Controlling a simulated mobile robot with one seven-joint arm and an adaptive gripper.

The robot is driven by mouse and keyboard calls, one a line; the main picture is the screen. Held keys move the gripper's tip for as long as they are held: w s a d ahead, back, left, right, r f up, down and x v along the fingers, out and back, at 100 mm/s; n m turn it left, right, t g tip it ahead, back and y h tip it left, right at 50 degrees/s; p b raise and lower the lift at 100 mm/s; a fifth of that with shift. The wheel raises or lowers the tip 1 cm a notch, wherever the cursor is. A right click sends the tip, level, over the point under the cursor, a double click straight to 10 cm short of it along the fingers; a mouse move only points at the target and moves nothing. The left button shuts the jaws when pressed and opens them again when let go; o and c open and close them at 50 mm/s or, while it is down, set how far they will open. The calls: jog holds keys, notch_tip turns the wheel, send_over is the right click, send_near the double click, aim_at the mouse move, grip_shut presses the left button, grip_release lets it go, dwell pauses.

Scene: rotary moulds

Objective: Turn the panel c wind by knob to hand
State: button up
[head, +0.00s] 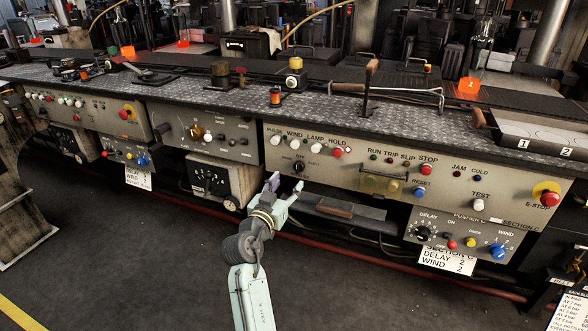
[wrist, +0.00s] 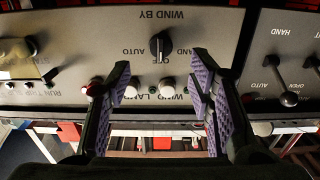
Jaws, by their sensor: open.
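The wind by knob (head: 298,166) is a small black knob on the grey panel C (head: 330,180), below a row of pale buttons. In the wrist view the knob (wrist: 160,44) sits upside down near the top centre, with AUTO to its left, HAND to its right and OFF just below. Its handle stands near vertical with a pale mark, seemingly in line with OFF. My gripper (head: 286,184) is just below the knob in the head view. In the wrist view its purple-padded fingers (wrist: 160,82) are spread, with nothing between them; the knob lies beyond their tips.
Pale buttons and a red one (wrist: 95,88) lie close to the fingers in the wrist view. A black lever switch (wrist: 288,98) is at right. A drawer-like shelf (head: 335,209) sits below the panel. Open floor (head: 130,260) lies in front.

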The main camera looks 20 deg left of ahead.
aim_at(296, 169)
jog(key=w+p, duration=0.1)
jog(key=w, duration=0.6)
jog(key=shift+w+d, duration=0.1)
jog(key=shift+w, duration=0.3)
jog(key=shift+c, duration=0.2)
grip_shut()
jog(key=shift+n, duration=0.4)
jog(key=n, duration=0.4)
jog(key=shift+r+n+p, duration=0.1)
jog(key=shift+n+p, duration=0.2)
jog(key=shift+p, duration=0.05)
jog(key=shift+n+p, duration=0.45)
jog(key=shift+n, duration=1.35)
